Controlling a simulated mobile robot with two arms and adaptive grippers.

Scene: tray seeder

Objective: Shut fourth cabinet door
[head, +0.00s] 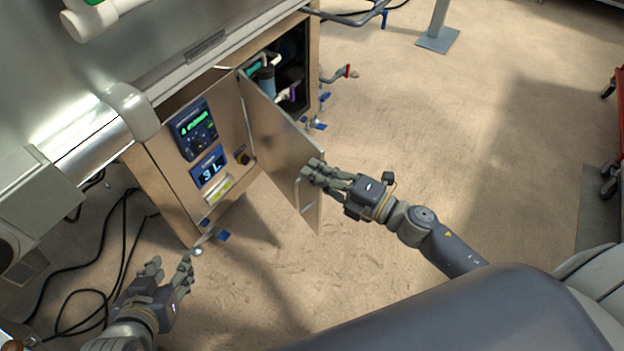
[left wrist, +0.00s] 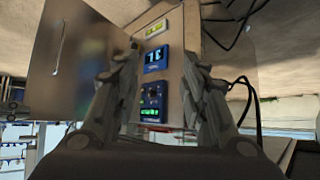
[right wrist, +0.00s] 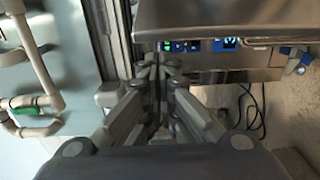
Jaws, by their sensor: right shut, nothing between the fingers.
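The cabinet door (head: 272,130) is a flat metal panel standing open, swung out from the cabinet front. Its handle (head: 303,198) is near the free edge, and the door (left wrist: 85,65) also shows in the left wrist view. The cabinet interior behind it is partly visible. My right gripper (head: 308,170) is shut and empty, with its fingers at the free edge of the door; I cannot tell whether they touch it. My left gripper (head: 172,264) is open and empty, low in front of the cabinet and apart from the door.
The control panel (head: 197,130) with lit displays is left of the open door. Pipes and a blue filter (head: 264,80) sit inside the cabinet. Black cables (head: 95,290) lie on the floor at left.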

